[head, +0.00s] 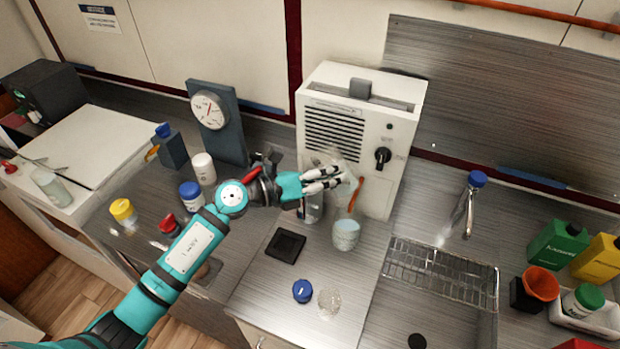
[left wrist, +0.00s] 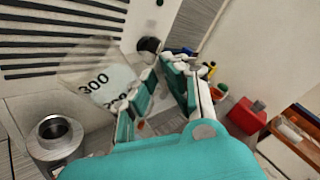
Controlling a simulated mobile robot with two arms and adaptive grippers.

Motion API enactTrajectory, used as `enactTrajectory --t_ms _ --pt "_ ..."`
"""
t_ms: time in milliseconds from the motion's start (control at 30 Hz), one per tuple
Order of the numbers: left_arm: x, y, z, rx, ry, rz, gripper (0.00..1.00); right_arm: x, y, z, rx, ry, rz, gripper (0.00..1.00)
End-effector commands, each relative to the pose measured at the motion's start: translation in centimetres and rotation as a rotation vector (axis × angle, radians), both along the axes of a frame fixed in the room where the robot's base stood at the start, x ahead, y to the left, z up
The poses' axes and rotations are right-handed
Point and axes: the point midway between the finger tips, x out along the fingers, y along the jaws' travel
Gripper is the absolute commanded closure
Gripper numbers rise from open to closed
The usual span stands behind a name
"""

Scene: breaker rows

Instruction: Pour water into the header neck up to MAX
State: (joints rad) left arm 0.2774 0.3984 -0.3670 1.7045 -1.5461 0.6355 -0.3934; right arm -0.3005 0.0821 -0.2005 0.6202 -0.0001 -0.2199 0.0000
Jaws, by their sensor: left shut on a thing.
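My left gripper (head: 335,180) is shut on a clear measuring beaker (head: 341,160) in front of the white slotted machine. No MAX mark is readable. My right gripper is not in view.
The white machine (head: 330,140) stands close behind the gripper. A wire rack (head: 440,270) and tap (head: 465,208) are right.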

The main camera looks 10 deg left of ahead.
Motion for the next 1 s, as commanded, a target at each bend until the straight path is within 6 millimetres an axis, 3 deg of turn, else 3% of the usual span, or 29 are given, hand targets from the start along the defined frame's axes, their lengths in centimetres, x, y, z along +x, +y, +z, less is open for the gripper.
enactTrajectory --t_ms 1000 --pt "0.2 0.5 0.3 -0.109 0.042 -0.009 1.0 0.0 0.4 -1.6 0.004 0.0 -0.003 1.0"
